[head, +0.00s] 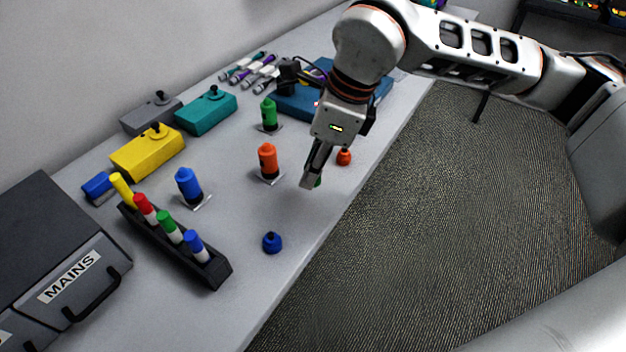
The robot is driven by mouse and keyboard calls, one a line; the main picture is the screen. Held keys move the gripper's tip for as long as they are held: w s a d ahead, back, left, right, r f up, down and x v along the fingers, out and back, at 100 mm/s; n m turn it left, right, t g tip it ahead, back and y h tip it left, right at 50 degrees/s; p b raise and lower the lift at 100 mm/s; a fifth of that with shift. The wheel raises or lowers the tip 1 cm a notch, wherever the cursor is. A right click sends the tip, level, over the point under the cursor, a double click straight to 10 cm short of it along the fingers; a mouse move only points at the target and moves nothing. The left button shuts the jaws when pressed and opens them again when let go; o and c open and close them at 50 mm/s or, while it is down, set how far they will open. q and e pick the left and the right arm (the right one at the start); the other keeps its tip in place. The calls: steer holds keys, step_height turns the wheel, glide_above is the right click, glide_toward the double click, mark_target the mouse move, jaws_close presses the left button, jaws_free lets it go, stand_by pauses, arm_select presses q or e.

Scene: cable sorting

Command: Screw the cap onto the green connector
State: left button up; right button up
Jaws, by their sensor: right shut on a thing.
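The green connector (269,113) stands upright on a small plate on the table, behind and to the left of my right gripper. My right gripper (313,181) points down over the table near its front edge, apart from the connector. It is shut on a small green thing, apparently the green cap (318,182), of which only a sliver shows beside the finger. My left gripper is out of view.
An orange connector (268,160) and a blue connector (188,184) stand nearby. An orange cap (344,157) and a blue cap (272,242) lie near the front edge. A black rack (215,270) holds coloured pieces. Yellow (140,158) and teal (207,114) boxes stand behind.

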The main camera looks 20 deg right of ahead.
step_height(320, 180, up, 8)
steer(key=shift+r+p, duration=0.1)
steer(key=shift+p, duration=0.3)
step_height(320, 180, up, 7)
steer(key=shift+p, duration=0.35)
